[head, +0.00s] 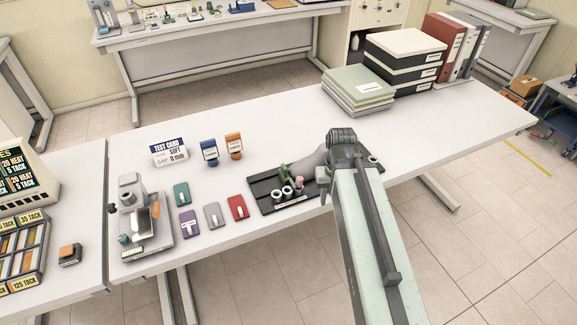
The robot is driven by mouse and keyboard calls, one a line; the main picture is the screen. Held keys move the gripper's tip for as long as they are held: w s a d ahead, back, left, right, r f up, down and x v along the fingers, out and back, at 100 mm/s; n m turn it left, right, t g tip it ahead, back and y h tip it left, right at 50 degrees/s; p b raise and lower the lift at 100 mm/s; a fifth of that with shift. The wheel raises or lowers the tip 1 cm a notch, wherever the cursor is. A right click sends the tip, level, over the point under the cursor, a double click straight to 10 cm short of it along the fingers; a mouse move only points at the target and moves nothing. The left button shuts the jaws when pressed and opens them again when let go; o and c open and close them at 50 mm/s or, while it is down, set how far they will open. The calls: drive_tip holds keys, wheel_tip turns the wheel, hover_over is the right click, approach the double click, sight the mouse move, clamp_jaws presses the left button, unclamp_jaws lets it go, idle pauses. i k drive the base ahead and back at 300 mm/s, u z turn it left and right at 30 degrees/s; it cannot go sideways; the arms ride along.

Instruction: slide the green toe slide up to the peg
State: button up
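A dark fixture board (263,187) lies near the front edge of the middle table. A small green piece (284,172), which looks like the green toe slide, stands on it beside a grey rounded form (308,161). Several small white-topped round parts (287,191) and a pinkish upright part (299,182) sit in front; I cannot tell which is the peg. My gripper (323,174) seems to be the dark part at the right of the grey form, mostly hidden by my arm. Its fingers, and any contact with the slide, cannot be made out.
Green, purple, grey and red blocks (237,208) lie left of the board, beside a grey instrument (140,215). Behind stand a test card (169,152) and blue and orange containers (233,146). Books (358,90) and black boxes (403,62) fill the back right. The table's right part is clear.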

sight(283, 174)
drive_tip(key=u, duration=0.05)
drive_tip(key=k, duration=0.85)
drive_tip(key=u, duration=1.4)
drive_tip(key=i, duration=0.55)
